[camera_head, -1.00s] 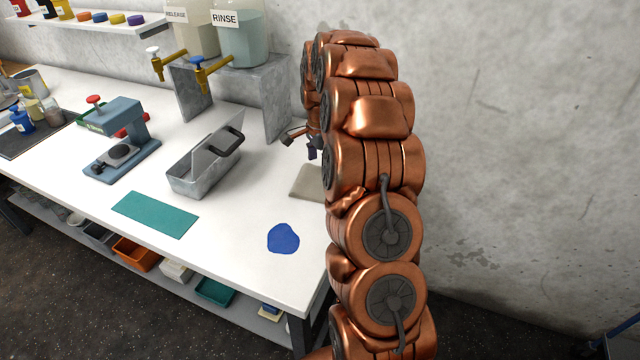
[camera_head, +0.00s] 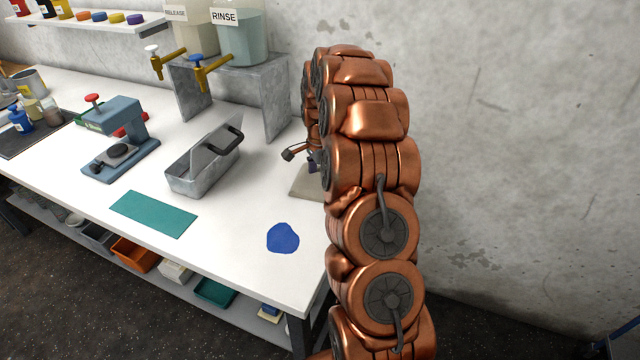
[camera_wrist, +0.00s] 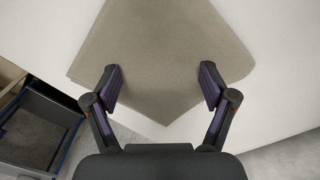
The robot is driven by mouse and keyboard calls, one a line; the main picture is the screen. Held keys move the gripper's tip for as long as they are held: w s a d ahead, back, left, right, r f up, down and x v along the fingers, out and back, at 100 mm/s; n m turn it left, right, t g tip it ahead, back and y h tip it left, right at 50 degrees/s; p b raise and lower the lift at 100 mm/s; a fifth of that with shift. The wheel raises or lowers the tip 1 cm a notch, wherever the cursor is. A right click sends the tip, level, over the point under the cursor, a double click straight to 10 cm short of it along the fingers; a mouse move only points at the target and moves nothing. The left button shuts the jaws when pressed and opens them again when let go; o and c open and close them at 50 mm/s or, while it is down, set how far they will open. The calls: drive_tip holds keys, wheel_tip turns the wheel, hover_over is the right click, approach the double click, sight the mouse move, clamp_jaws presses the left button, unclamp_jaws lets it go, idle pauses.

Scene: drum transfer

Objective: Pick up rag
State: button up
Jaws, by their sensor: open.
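The rag is a flat beige-grey folded cloth (camera_head: 306,182) on the white table, near its right end and partly hidden behind my arm in the head view. In the wrist view the rag (camera_wrist: 160,60) fills the upper middle, with one corner pointing down between the fingers. My gripper (camera_wrist: 162,85) is open and empty, its two fingers spread over the rag. I cannot tell whether the fingertips touch the cloth. In the head view only part of my gripper (camera_head: 300,156) shows, beside my arm and above the rag.
A metal bin (camera_head: 200,176) with a dark handle stands left of the rag. A blue patch (camera_head: 283,238) and a teal mat (camera_head: 153,213) lie nearer the front. A grey stand (camera_head: 278,100) holds the rinse tank (camera_head: 240,45) behind. The table edge is close by.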

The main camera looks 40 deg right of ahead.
drive_tip(key=shift+f, duration=0.25)
drive_tip(key=shift+c, duration=1.3)
drive_tip(key=shift+c, duration=1.2)
drive_tip(key=shift+s+a+f, duration=0.1)
drive_tip(key=shift+s+f, duration=0.05)
drive_tip(key=c, duration=0.3)
drive_tip(key=c, duration=0.4)
drive_tip(key=shift+c, duration=0.4)
drive_tip(key=shift+c, duration=0.2)
